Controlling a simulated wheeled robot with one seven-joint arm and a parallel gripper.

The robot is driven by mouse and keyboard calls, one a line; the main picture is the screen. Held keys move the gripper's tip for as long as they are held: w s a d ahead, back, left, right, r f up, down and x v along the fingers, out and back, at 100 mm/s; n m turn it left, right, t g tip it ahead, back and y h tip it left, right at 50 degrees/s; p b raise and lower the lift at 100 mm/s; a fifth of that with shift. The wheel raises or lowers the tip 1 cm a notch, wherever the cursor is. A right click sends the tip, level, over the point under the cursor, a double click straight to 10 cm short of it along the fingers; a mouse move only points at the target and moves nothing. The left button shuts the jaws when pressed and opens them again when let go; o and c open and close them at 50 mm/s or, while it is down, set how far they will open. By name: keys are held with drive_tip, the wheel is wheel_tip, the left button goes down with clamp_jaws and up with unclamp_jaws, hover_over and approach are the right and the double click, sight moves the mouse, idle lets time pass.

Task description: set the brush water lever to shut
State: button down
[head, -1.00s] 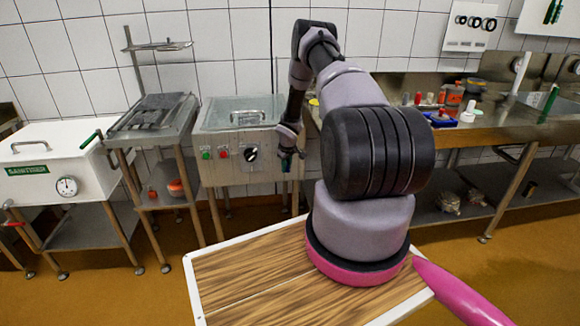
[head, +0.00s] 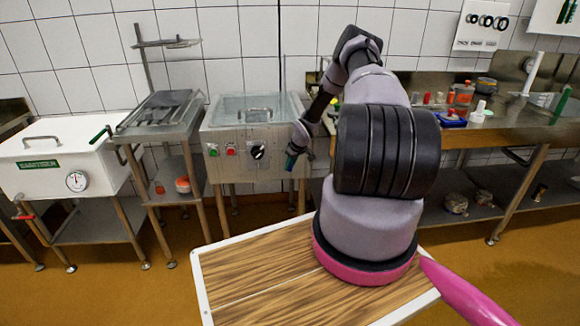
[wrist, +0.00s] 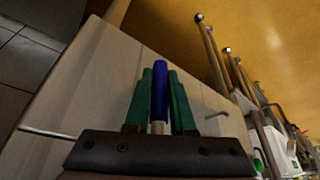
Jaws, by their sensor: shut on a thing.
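My gripper (head: 291,162) hangs low at the front right of the steel tank cabinet in the head view. In the wrist view my gripper (wrist: 159,72) has its two green fingers closed on either side of a blue-handled lever (wrist: 158,92). A pale metal stem shows at the lever's base between the fingers. The blue handle runs in line with the fingers. In the head view the fingers are small and the lever cannot be made out apart from them. The lever's setting cannot be read.
The steel tank cabinet (head: 225,170) has green and red buttons and a black knob. A white box with a gauge (head: 60,165) and a rack table (head: 160,118) stand left of it. A cluttered steel counter (head: 470,136) is at right. Brown floor lies in front.

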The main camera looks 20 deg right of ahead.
drive_tip(key=c, duration=0.8)
unclamp_jaws()
drive_tip(key=shift+o, duration=0.2)
drive_tip(key=v, duration=1)
drive_tip(key=shift+r, duration=0.35)
drive_tip(key=shift+s, duration=0.15)
